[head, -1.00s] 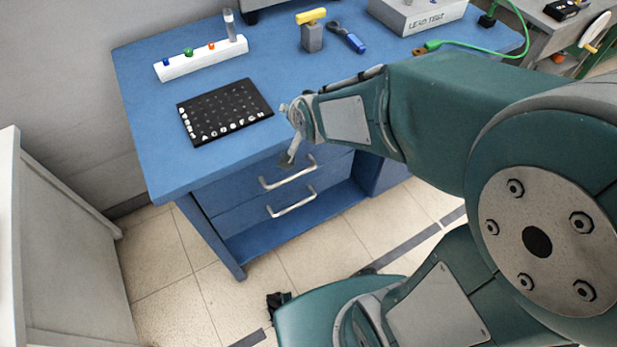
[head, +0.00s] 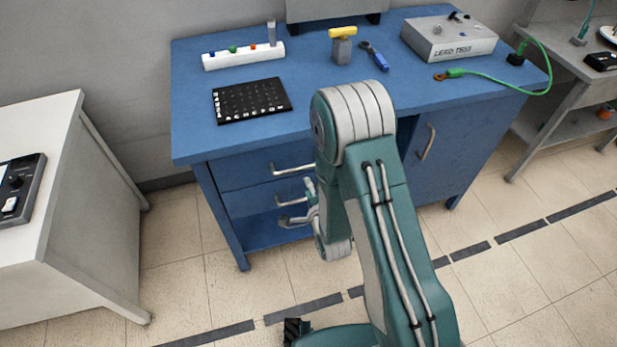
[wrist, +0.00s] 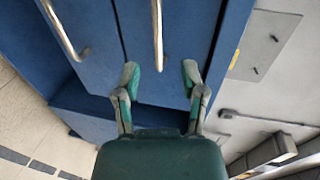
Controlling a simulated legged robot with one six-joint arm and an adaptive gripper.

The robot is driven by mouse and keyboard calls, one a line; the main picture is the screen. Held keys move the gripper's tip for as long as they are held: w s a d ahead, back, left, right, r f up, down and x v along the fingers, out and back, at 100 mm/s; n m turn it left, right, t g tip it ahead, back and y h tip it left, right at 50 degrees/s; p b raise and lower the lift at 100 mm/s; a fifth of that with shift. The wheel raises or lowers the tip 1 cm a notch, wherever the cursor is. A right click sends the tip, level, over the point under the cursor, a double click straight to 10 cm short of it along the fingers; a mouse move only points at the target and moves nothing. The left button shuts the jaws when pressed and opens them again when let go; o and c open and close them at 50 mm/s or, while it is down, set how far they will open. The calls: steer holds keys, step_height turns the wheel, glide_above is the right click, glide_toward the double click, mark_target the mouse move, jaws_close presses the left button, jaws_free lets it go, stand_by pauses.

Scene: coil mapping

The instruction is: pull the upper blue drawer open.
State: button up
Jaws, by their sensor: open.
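The blue desk has two drawers, one above the other. The upper blue drawer (head: 236,172) looks shut, and its pale bar handle (head: 292,169) is partly hidden by my arm. In the wrist view, which is turned sideways, the upper handle (wrist: 157,30) lies ahead of my gripper (wrist: 160,74), lined up with the gap between its fingers. The fingers are spread and empty. In the head view my gripper (head: 298,204) shows in front of the drawers, overlapping the lower handle. I cannot tell its distance from the drawer front.
The lower drawer's handle (wrist: 65,30) is at left in the wrist view. A black board (head: 251,100), a white rack (head: 243,56) and a grey test box (head: 448,38) sit on the desk top. A white cabinet (head: 62,190) stands at left. The tiled floor before the desk is open.

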mark_target(299, 167)
steer(key=x, duration=1)
steer(key=shift+d+f, duration=0.1)
steer(key=shift+f, duration=0.1)
steer(key=shift+w, duration=0.1)
jaws_close()
